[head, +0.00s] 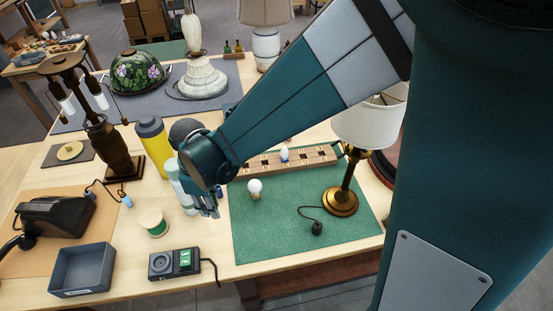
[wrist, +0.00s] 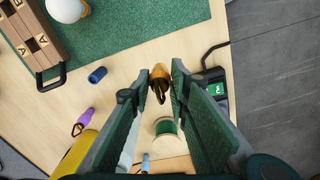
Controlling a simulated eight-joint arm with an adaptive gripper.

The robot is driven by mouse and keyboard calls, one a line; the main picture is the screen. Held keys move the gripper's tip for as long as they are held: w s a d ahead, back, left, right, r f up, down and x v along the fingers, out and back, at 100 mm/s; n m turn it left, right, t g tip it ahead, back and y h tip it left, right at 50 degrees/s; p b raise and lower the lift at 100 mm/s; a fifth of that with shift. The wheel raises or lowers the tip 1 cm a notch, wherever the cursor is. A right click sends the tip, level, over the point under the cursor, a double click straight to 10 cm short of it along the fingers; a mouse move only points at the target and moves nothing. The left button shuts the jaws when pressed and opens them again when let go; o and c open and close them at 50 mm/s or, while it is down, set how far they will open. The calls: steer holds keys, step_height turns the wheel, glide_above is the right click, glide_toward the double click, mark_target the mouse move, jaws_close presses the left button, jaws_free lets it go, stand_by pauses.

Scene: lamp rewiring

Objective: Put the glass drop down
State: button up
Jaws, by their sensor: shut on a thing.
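The glass drop (wrist: 160,82) is amber, with a dark loop or hook at its lower end in the wrist view. My gripper (wrist: 159,86) is shut on it, with a fingertip on each side. The drop is held above bare wooden table, left of the tester and above the thread spool in that view. In the head view my gripper (head: 208,208) points down just left of the green mat (head: 275,240). I cannot make out the drop there.
A thread spool (head: 154,223), a tester (head: 174,263) and a grey tray (head: 83,270) stand nearby. A yellow bottle (head: 154,148) is behind. A bulb (head: 254,188), a lettered wooden rack (head: 300,160) and a brass lamp (head: 341,200) are on the mat. Small blue (wrist: 97,75) and purple (wrist: 84,119) pieces lie close.

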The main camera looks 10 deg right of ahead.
steer(key=s+d, duration=0.2)
steer(key=d, duration=2.3)
steer(key=shift+s+r+b, duration=0.3)
steer(key=shift+s, duration=0.05)
steer(key=shift+f, duration=0.1)
steer(key=shift+f+b, duration=0.35)
steer(key=shift+f, duration=2.45)
steer(key=shift+f, duration=0.1)
steer(key=shift+f+b, duration=0.3)
steer(key=shift+f, duration=1.7)
steer(key=shift+f, duration=0.15)
steer(key=o, duration=0.9)
steer(key=shift+c, duration=0.2)
